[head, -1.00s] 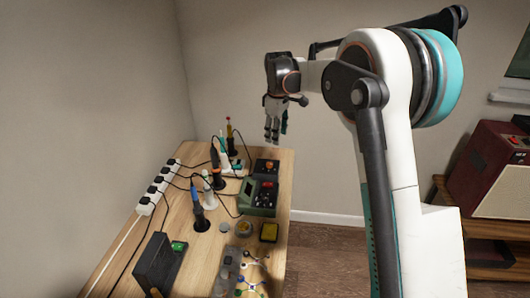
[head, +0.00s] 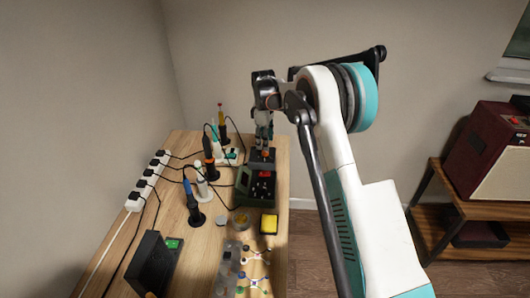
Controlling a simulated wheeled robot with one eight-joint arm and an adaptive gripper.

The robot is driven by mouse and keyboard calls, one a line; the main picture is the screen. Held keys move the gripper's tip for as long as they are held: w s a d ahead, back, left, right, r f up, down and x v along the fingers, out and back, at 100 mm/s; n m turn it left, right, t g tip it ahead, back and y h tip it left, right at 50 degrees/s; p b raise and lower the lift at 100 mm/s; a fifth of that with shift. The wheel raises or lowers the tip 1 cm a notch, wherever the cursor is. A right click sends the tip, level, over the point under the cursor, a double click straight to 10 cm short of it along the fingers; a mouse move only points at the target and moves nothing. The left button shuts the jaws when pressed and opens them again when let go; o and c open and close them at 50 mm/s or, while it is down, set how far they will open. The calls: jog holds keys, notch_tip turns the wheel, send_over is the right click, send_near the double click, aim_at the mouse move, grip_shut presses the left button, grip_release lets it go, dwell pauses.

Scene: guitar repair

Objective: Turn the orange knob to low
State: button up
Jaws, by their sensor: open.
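The orange knob (head: 265,153) sits on top of a small dark box (head: 257,164) toward the far right end of the workbench. My gripper (head: 264,144) points straight down just over this box, with its fingers close above or around the knob. I cannot tell whether the fingers touch it. The fingers partly hide the knob, so its pointer setting does not show. The gripper is open.
A green unit (head: 244,186) with a red knob (head: 265,174) stands just in front of the dark box. Several soldering irons in stands, such as the blue one (head: 190,195), and trailing cables are to the left. A yellow sponge (head: 269,223) lies nearer.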

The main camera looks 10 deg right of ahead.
aim_at(265, 153)
notch_tip(265, 153, down, 5)
jog(key=shift+w+r+b, duration=0.1)
jog(key=shift+w+b, duration=0.05)
jog(key=shift+b, duration=0.55)
grip_shut()
